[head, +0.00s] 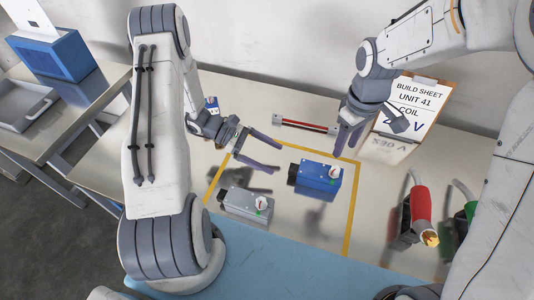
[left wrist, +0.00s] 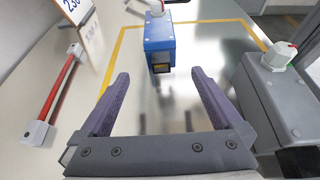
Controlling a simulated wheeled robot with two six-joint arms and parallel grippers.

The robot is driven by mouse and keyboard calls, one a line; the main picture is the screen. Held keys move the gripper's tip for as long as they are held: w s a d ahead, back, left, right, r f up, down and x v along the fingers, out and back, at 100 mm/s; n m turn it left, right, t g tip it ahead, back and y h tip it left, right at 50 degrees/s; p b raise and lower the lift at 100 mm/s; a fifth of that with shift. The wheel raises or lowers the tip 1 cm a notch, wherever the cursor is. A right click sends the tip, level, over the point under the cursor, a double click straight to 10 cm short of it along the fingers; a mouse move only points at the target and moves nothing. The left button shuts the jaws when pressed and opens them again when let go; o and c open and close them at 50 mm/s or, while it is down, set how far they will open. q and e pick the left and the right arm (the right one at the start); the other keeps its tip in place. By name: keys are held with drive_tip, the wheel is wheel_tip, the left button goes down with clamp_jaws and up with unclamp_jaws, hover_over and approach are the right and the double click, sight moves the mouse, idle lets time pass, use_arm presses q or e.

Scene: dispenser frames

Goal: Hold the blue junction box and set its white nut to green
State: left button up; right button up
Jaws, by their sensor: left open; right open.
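The blue junction box (head: 320,178) lies on the table inside the yellow outline, with a white nut (head: 334,172) on top. The nut's mark is too small to read. In the left wrist view the box (left wrist: 158,36) is ahead between my fingers, its dark connector end facing me; its nut (left wrist: 157,9) is at the top edge. My left gripper (head: 277,158) is open and empty, left of the box and apart from it. My right gripper (head: 346,150) is open above and behind the box's right end; I cannot tell whether it touches.
A grey box (head: 238,201) with its own white nut stands front left. A red bar (head: 300,126) lies behind. The build sheet (head: 416,105) says COIL; the left wrist view shows "230" (left wrist: 70,6). Red-handled (head: 420,204) and green-handled (head: 470,210) tools stand right.

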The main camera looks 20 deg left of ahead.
sight(291, 167)
use_arm(q)
drive_tip(key=x, duration=1)
drive_tip(key=shift+s, duration=0.1)
drive_tip(key=shift+a, duration=0.1)
drive_tip(key=shift+c, duration=0.3)
clamp_jaws()
